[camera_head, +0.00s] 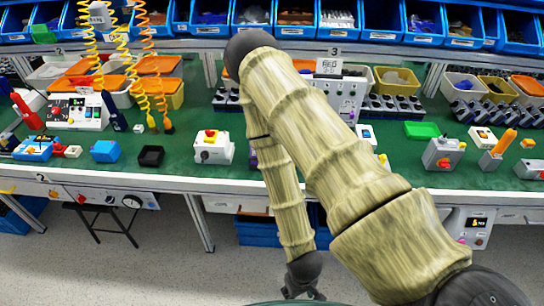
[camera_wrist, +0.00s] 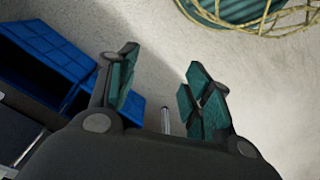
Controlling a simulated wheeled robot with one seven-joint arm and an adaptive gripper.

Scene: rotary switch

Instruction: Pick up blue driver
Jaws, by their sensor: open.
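My gripper (camera_head: 302,285) hangs low in front of the workbench, below the tabletop, at the bottom middle of the head view. In the wrist view my gripper (camera_wrist: 160,82) is open, with its green-padded fingers apart and only floor between them. A dark blue, long tool (camera_head: 114,112) stands at the left of the green bench top, beside a white control box; it may be the blue driver, but it is too small to be sure. My gripper is far from it, lower and to the right. No driver shows in the wrist view.
The green bench top (camera_head: 270,178) holds a white switch box with a red knob (camera_head: 211,147), a black tray (camera_head: 151,155) and an orange-handled tool (camera_head: 504,142). Coiled yellow cords (camera_head: 88,40) hang at the left. Blue crates (camera_wrist: 48,58) stand on the floor under the bench.

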